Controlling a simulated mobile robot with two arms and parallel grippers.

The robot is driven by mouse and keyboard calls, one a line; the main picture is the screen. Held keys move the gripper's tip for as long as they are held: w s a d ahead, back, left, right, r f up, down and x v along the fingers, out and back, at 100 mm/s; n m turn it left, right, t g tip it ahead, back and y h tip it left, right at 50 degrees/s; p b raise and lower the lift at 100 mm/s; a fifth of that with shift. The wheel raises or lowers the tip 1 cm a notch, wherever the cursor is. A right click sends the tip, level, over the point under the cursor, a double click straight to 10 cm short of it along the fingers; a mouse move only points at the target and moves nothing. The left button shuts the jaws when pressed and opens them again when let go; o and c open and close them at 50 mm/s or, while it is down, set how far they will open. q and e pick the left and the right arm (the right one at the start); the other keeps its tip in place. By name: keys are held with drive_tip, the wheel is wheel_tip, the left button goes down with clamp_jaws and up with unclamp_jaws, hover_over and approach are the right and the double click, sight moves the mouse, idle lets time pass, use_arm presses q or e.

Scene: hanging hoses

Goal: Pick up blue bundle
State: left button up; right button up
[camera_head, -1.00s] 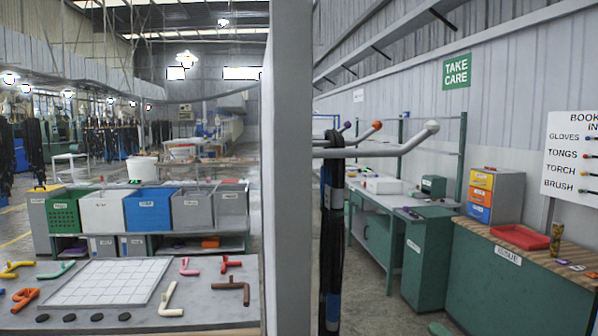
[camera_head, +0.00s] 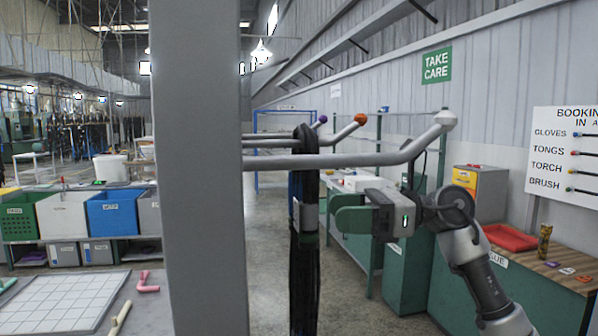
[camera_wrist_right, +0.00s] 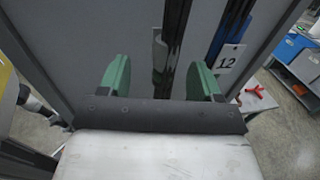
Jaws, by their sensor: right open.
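A dark hanging bundle (camera_head: 304,265) with a blue edge and a pale tag hangs from the rods beside the grey post. In the right wrist view its black strand (camera_wrist_right: 174,40) shows between the fingers. A blue strand (camera_wrist_right: 232,22) and a white tag marked 12 (camera_wrist_right: 228,59) show just right of the right finger. My right gripper (camera_head: 338,217) is open, with green fingers, at tag height and close to the bundle's right side. It also shows in the wrist view (camera_wrist_right: 160,75). Contact cannot be told. My left gripper is not in view.
A grey post (camera_head: 200,180) stands left of the bundle. A white-tipped rod (camera_head: 345,160) runs above my right gripper, with orange-tipped (camera_head: 360,119) and purple-tipped (camera_head: 322,119) rods behind. A green bench (camera_head: 545,285) stands at right.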

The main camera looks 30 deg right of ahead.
sight(308, 210)
drive_tip(key=p+x, duration=0.1)
drive_tip(key=x, duration=0.1)
drive_tip(key=w+p+x, duration=0.1)
drive_tip(key=p+x, duration=0.1)
drive_tip(key=x, duration=0.1)
drive_tip(key=shift+w+a, duration=0.15)
drive_tip(key=shift+a, duration=0.2)
drive_tip(key=shift+d+f, duration=0.1)
drive_tip(key=shift+d, duration=0.05)
drive_tip(key=c, duration=0.3)
clamp_jaws()
